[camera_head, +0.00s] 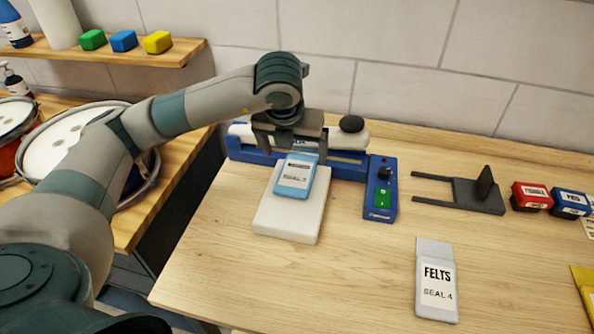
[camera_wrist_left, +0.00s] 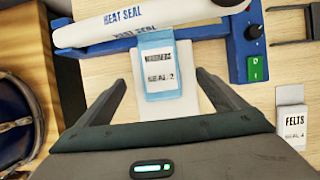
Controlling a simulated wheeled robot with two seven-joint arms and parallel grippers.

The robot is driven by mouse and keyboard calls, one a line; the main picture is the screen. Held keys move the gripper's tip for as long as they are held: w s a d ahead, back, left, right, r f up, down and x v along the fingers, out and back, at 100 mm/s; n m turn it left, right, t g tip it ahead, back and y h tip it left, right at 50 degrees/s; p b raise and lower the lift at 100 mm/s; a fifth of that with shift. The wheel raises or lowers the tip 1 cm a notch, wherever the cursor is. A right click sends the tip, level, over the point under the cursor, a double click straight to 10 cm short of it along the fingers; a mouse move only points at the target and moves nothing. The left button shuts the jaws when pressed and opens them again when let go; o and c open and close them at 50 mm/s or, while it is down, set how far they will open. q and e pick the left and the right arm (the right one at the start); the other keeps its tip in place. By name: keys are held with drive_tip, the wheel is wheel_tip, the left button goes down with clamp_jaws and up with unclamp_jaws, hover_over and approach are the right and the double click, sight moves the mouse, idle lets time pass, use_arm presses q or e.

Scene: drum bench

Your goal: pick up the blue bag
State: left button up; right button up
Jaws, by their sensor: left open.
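The light blue bag (camera_head: 294,176) with a white label lies on a white block (camera_head: 290,217), its upper end toward the blue heat sealer (camera_head: 381,190). In the left wrist view the blue bag (camera_wrist_left: 158,66) reads "SEAL 2" and shows between my fingers. My left gripper (camera_head: 289,146) is open over the far end of the bag and hides part of the sealer. In the left wrist view the fingers (camera_wrist_left: 161,78) stand apart on both sides of the bag, with no visible contact. My right gripper is not in view.
A grey-white "FELTS SEAL 4" bag (camera_head: 437,285) lies at the front right. A dark forked stand (camera_head: 470,193), a red box (camera_head: 530,197) and a blue box (camera_head: 570,204) stand to the right. Drums are at the left. Bare wood lies between the sealer and the felts bag.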

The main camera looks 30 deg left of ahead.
sight(297, 172)
use_arm(q)
drive_tip(key=p+x, duration=0.1)
drive_tip(key=x, duration=0.2)
drive_tip(key=shift+f, duration=0.1)
drive_tip(key=shift+w+f, duration=0.15)
drive_tip(key=shift+f, duration=0.15)
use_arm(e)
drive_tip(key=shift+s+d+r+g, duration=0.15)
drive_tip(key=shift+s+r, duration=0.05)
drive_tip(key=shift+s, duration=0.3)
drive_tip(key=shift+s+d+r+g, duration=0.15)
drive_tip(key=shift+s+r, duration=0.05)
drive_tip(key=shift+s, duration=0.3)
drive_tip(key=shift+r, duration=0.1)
use_arm(q)
drive_tip(key=shift+w+a+f+p, duration=0.1)
drive_tip(key=shift+a+f+p, duration=0.05)
drive_tip(key=shift+f+p, duration=0.4)
drive_tip(key=p+x, duration=0.1)
drive_tip(key=x, duration=0.2)
drive_tip(key=shift+p, duration=0.3)
drive_tip(key=shift+w+a+f, duration=0.1)
drive_tip(key=shift+w+f, duration=0.05)
drive_tip(key=shift+f, duration=0.4)
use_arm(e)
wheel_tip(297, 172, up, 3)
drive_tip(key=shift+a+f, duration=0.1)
